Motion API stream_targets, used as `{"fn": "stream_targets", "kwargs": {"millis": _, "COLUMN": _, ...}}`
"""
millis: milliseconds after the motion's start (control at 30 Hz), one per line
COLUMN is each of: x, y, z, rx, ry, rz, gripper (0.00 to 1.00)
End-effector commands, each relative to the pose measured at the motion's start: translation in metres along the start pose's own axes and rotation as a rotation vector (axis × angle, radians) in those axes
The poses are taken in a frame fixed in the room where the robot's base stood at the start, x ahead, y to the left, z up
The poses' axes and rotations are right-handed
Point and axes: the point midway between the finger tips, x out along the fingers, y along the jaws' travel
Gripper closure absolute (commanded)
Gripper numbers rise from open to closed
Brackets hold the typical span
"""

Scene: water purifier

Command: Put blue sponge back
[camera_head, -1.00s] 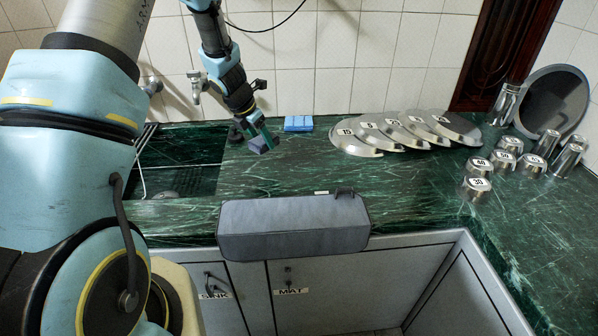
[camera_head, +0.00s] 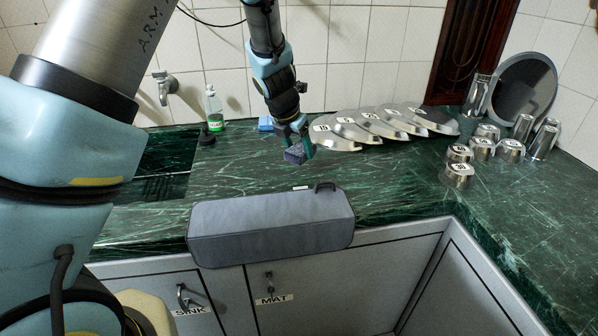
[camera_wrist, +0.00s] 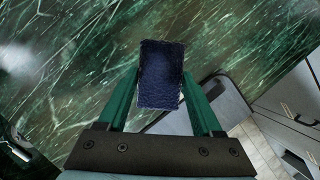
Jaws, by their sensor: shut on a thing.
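A dark blue sponge (camera_wrist: 162,72) is held between the green fingers of my gripper (camera_wrist: 161,90) in the wrist view. In the head view, my gripper (camera_head: 296,140) points down over the green marble counter, shut on the sponge (camera_head: 294,155). The sponge appears to be above the counter top. A light blue block (camera_head: 265,123) lies behind and left of my gripper near the wall, partly hidden by my arm.
A grey box-like case (camera_head: 270,228) lies along the counter's front edge. Numbered metal lids (camera_head: 385,124) lean in a row, right of my gripper. Metal cups (camera_head: 482,148) and a round tray (camera_head: 527,85) stand farther right. A green bottle (camera_head: 214,108) stands by the sink (camera_head: 160,165).

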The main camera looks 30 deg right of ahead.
Motion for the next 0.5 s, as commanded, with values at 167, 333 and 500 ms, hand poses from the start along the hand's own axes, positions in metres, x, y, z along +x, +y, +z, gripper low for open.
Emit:
{"fn": "stream_targets", "kwargs": {"millis": 167, "x": 0.021, "y": 0.001, "z": -0.009, "rx": -0.002, "ry": 0.0, "rz": 0.0, "gripper": 0.94}}
{"fn": "stream_targets", "kwargs": {"millis": 333, "x": 0.041, "y": 0.001, "z": -0.018, "rx": -0.004, "ry": 0.002, "rz": -0.001, "gripper": 0.94}}
{"fn": "stream_targets", "kwargs": {"millis": 500, "x": 0.056, "y": 0.0, "z": -0.023, "rx": -0.002, "ry": 0.0, "rz": -0.001, "gripper": 0.94}}
